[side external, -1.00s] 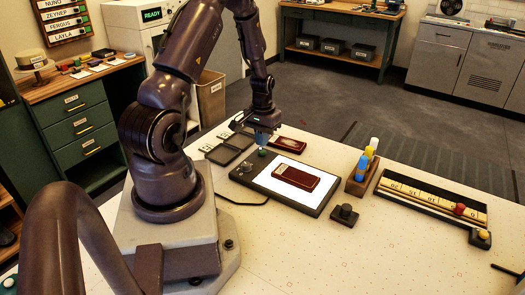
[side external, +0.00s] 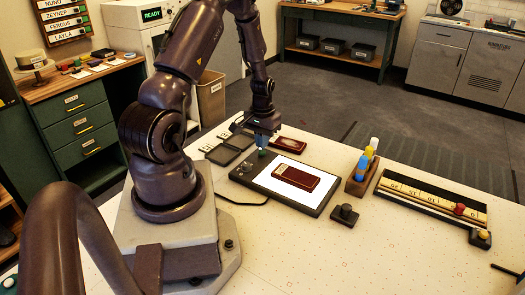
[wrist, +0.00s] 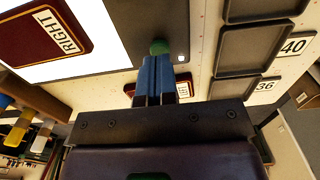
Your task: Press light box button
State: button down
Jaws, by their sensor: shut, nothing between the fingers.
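The light box (side external: 311,209) is a flat dark-framed slab with a bright white panel, on the pale table in the side view. A dark red card (side external: 295,178) lies on the panel; the wrist view shows it marked RIGHT (wrist: 60,42). My gripper (side external: 263,148) is shut and empty, pointing down over that strip.
Dark trays (side external: 230,149) with number tags lie left of the light box. A second red card (side external: 289,145) lies behind it. A black knob block (side external: 345,215), a wooden rack (side external: 357,183) with bottles and a ruler tray (side external: 430,201) stand to the right.

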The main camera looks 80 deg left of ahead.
jog(key=shift+f, duration=0.95)
jog(key=shift+r, duration=3.8)
jog(key=s+d+r+m+t, duration=0.1)
jog(key=d+r+m, duration=0.3)
jog(key=d+r, duration=0.8)
jog(key=s+d+r+m+t, duration=0.2)
jog(key=d+r+m+t, duration=0.2)
jog(key=d+r, duration=0.8)
jog(key=d+m, duration=0.1)
jog(key=d, duration=0.4)
jog(key=shift+s+r+t, duration=0.15)
jog(key=shift+t, duration=0.15)
jog(key=shift+d, duration=0.1)
